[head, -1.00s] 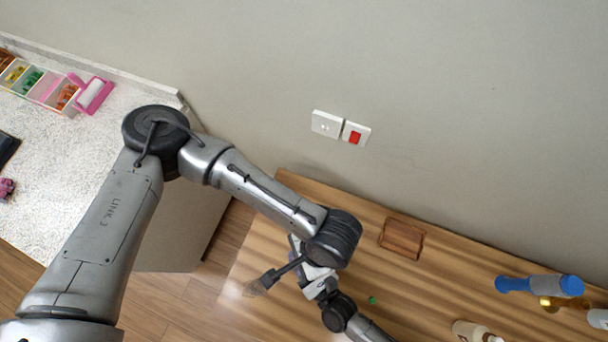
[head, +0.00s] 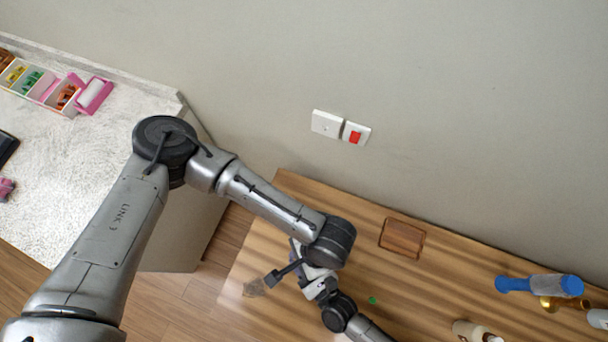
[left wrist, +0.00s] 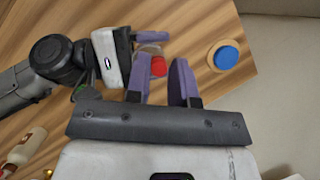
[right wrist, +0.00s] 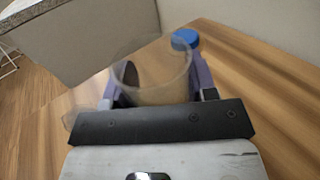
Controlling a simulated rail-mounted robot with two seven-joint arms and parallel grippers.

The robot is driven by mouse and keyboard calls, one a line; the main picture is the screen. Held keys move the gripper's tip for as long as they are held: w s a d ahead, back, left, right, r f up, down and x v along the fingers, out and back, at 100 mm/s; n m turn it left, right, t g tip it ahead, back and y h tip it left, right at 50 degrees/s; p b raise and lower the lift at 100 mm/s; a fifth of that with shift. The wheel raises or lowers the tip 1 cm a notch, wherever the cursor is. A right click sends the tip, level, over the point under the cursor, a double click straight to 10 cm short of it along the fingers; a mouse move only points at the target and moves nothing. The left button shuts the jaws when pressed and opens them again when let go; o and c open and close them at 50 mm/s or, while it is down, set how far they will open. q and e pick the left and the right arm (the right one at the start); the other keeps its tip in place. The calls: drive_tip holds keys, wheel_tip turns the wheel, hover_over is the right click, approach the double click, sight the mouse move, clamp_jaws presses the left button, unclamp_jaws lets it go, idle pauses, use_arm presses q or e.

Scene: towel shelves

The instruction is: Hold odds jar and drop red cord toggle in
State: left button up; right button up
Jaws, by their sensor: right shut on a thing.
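The clear odds jar (head: 254,288) is held in the air near the table's left end in the head view. My right gripper (right wrist: 155,85) is shut around its transparent wall in the right wrist view. The red cord toggle (left wrist: 158,67) shows in the left wrist view between the purple fingers of my left gripper (left wrist: 160,70), close over the right gripper's fingers and the jar. The left fingers stand apart. I cannot tell whether the toggle is inside the jar or above it. The head view hides the left fingers behind my arm.
A blue round cap on a wooden disc (left wrist: 223,56) lies on the table. A speckled counter (head: 75,155) stands left.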

use_arm(q)
drive_tip(key=o, duration=0.4)
drive_tip(key=shift+r, duration=0.15)
drive_tip(key=v, duration=1.1)
drive_tip(key=shift+d+r, duration=0.2)
drive_tip(key=shift+r, duration=0.15)
